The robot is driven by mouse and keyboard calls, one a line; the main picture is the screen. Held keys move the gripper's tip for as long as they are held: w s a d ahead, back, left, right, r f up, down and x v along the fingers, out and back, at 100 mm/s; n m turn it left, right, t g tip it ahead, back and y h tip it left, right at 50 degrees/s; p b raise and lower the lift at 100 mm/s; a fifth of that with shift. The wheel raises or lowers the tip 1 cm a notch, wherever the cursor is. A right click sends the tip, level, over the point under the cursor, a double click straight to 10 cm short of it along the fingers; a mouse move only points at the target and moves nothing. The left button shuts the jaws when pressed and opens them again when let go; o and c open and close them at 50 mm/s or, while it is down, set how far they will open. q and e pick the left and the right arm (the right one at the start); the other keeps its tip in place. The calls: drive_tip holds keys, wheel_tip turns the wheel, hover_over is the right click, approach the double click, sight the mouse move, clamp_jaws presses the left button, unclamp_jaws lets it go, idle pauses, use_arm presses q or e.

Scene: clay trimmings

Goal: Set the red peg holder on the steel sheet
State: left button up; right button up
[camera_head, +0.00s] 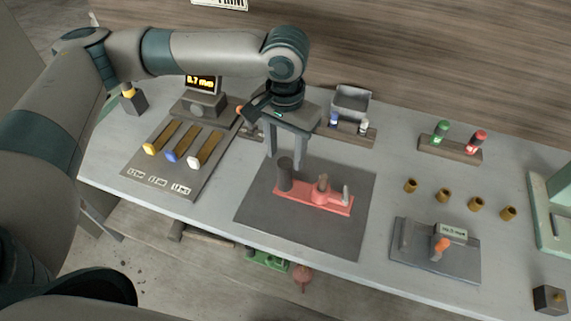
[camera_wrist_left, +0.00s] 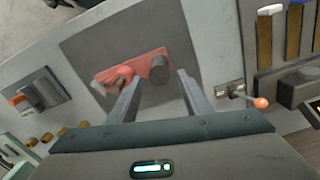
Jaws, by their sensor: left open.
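The red peg holder (camera_head: 312,198) lies on the dark grey steel sheet (camera_head: 300,235); it also shows in the left wrist view (camera_wrist_left: 118,73) on the sheet (camera_wrist_left: 97,42). A dark upright cylinder (camera_head: 285,174) stands at its left end in the head view. In the left wrist view the cylinder (camera_wrist_left: 160,68) appears between the fingertips (camera_wrist_left: 160,77). I cannot tell whether they touch. My right gripper is not seen.
A board with three coloured-handled tools (camera_head: 182,150) and a small display (camera_head: 203,84) are left of the sheet. A grey fixture (camera_head: 435,262) and several brass cups (camera_head: 444,195) are to the right. Wooden racks stand behind. The sheet's front part is clear.

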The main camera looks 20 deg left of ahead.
use_arm(q)
wheel_tip(320, 180, up, 4)
drive_tip(key=shift+f, duration=0.2)
drive_tip(key=shift+r, duration=0.4)
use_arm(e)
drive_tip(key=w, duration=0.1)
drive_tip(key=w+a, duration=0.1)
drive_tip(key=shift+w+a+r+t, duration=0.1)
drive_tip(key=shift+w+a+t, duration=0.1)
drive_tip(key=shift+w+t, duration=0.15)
